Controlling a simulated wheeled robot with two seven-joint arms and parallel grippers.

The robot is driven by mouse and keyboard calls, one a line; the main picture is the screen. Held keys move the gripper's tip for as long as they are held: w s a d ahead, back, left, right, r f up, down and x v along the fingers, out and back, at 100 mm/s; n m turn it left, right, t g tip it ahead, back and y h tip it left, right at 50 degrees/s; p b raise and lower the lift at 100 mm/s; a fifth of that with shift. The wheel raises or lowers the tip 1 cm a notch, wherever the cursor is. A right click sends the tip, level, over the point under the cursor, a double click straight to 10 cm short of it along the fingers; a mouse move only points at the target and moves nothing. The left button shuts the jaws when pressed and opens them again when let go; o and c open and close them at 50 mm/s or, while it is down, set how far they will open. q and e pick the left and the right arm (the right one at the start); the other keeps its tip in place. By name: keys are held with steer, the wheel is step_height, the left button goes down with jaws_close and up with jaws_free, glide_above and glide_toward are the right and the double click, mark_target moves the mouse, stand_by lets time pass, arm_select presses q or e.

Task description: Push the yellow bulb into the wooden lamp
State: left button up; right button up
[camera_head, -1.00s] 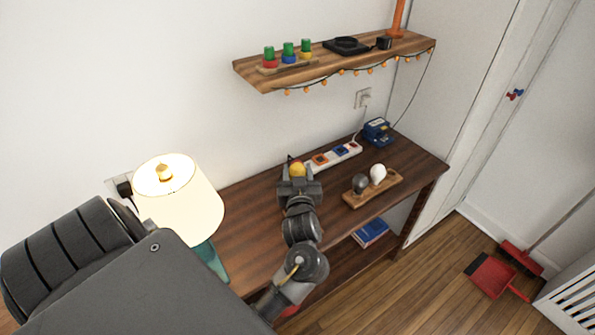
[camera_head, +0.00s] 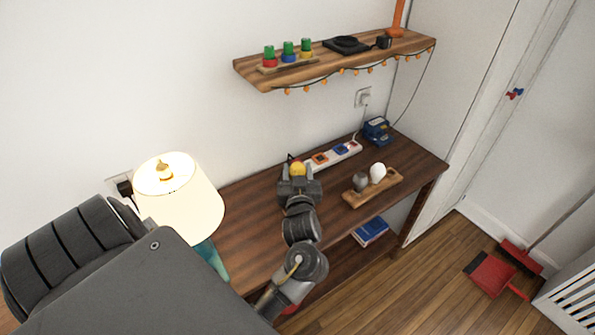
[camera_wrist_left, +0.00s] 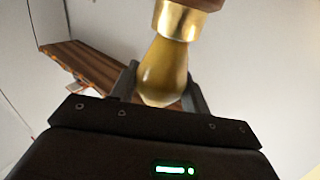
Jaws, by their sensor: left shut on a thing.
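My left gripper (camera_head: 299,180) is over the desk, with the yellow bulb (camera_head: 298,168) at its far end. In the left wrist view the bulb (camera_wrist_left: 163,75) sits between the two fingers of the gripper (camera_wrist_left: 160,88), which is shut on it. A brass collar (camera_wrist_left: 178,20) is at the bulb's narrow end. A brown wooden piece (camera_wrist_left: 200,3) is just beyond the collar, mostly cut off by the top edge; I cannot tell whether it is the wooden lamp. No wooden lamp is clearly seen in the head view. My right gripper is not in view.
A lit lamp with a cream shade (camera_head: 180,205) stands at the left. On the desk (camera_head: 250,225) are a power strip (camera_head: 333,157), a blue device (camera_head: 377,131) and a wooden holder (camera_head: 373,190) with a grey and a white bulb. A wall shelf (camera_head: 335,64) hangs above.

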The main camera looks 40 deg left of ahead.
arm_select(q)
steer(key=shift+f, duration=0.1)
steer(key=o, duration=1.1)
steer(key=shift+c, duration=0.2)
